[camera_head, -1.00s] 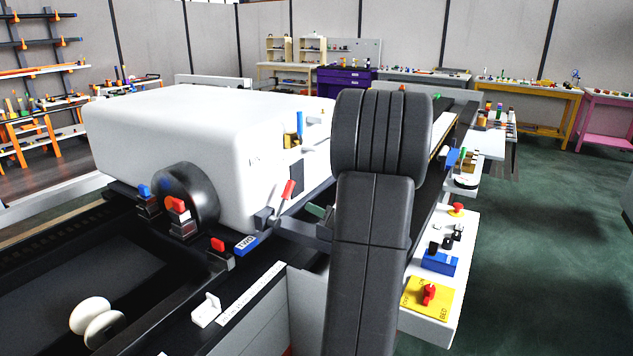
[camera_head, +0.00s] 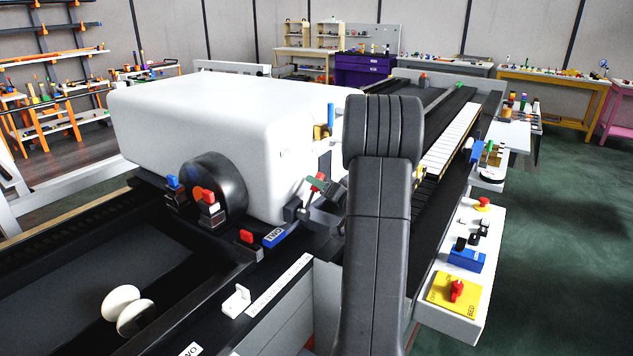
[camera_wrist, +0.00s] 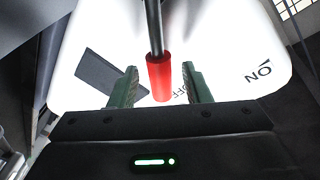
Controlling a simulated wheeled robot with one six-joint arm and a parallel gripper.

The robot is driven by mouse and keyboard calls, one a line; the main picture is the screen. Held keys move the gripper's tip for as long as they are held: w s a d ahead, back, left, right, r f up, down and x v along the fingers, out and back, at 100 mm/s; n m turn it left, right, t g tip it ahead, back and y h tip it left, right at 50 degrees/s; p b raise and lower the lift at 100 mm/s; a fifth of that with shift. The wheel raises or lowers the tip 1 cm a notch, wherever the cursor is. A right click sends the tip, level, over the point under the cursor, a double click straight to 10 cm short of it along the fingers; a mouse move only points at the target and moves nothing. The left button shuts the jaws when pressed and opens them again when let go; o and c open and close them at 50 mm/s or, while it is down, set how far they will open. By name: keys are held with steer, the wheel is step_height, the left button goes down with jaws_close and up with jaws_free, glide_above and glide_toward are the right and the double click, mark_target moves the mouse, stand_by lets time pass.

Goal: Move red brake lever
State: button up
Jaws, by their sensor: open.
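The red brake lever has a red cylindrical grip (camera_wrist: 160,78) on a thin dark rod, in front of the white machine housing (camera_wrist: 215,40) with ON and OFF lettering. In the head view, the red grip (camera_head: 317,181) shows at the right end of the white housing (camera_head: 220,120). My gripper (camera_wrist: 160,72) is open, with one green finger on each side of the red grip. Small gaps show between grip and fingers. In the head view, my gripper (camera_head: 322,188) is at the lever and is partly hidden by my arm.
A white control panel with a yellow plate (camera_head: 455,292), red knob and blue block (camera_head: 467,258) stands right of my arm. Small red and blue blocks sit along the housing's front edge. A white L-shaped piece (camera_head: 236,300) lies on the front rail. Green floor is open at right.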

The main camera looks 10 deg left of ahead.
steer(key=shift+x, duration=0.9)
steer(key=shift+c, duration=0.4)
jaws_close()
steer(key=shift+s+b, duration=0.1)
steer(key=shift+b, duration=0.2)
steer(key=s+n+b, duration=0.1)
steer(key=n+b, duration=0.1)
steer(key=s+a+r+n+b, duration=0.1)
steer(key=b, duration=0.2)
steer(key=s+n+y+b, duration=0.1)
steer(key=n+b, duration=0.1)
steer(key=b, duration=0.1)
steer(key=shift+s+a+r+n, duration=0.15)
steer(key=shift+s+r+n, duration=0.1)
steer(key=shift+n, duration=0.05)
steer(key=s+n+b, duration=0.1)
steer(key=n+b, duration=0.1)
steer(key=b, duration=0.1)
steer(key=s+a+n+y+b, duration=0.1)
steer(key=s+n+b, duration=0.1)
steer(key=s+n+y+b, duration=0.1)
steer(key=n+b, duration=0.1)
steer(key=b, duration=0.1)
steer(key=shift+s+a+r+n+b, duration=0.15)
steer(key=shift+a+r+n+b, duration=0.15)
steer(key=shift+r, duration=0.1)
